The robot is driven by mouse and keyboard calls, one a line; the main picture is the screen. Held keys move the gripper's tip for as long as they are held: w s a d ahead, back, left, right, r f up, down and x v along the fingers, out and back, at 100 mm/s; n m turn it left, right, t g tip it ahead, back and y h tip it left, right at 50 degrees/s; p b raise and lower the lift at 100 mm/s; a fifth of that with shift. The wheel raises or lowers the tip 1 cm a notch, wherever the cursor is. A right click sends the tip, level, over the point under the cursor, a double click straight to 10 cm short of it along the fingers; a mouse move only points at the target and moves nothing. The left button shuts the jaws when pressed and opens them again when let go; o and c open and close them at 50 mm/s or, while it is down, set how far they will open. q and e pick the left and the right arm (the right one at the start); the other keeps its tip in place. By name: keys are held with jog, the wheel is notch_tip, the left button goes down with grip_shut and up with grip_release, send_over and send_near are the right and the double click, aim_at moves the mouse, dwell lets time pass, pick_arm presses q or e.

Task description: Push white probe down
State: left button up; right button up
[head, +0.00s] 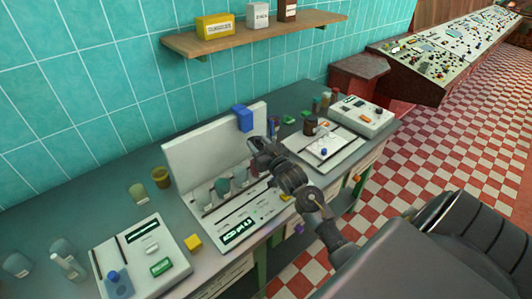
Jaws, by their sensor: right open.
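A white device (180,160) with an upright back panel stands in the middle of the counter. A blue block (243,117) sits high on the right part of that panel. Several small grey-green vessels, one of them here (222,186), stand in a row on the device's base. My right gripper (256,150) is over the right end of the device, just below the blue block. It is open, and I see nothing held in it. I cannot clearly make out a white probe; the gripper and arm cover part of the device's right end. My left gripper is not in view.
A second white instrument (145,262) lies at the front left, with a yellow block (193,243) beside it. Glass vessels (62,250) stand further left. Another instrument (362,115) and small bottles crowd the right end. A wooden shelf (300,27) hangs above.

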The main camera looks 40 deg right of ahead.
jog(key=s+b, duration=0.2)
jog(key=s, duration=0.7)
jog(key=shift+a, duration=0.45)
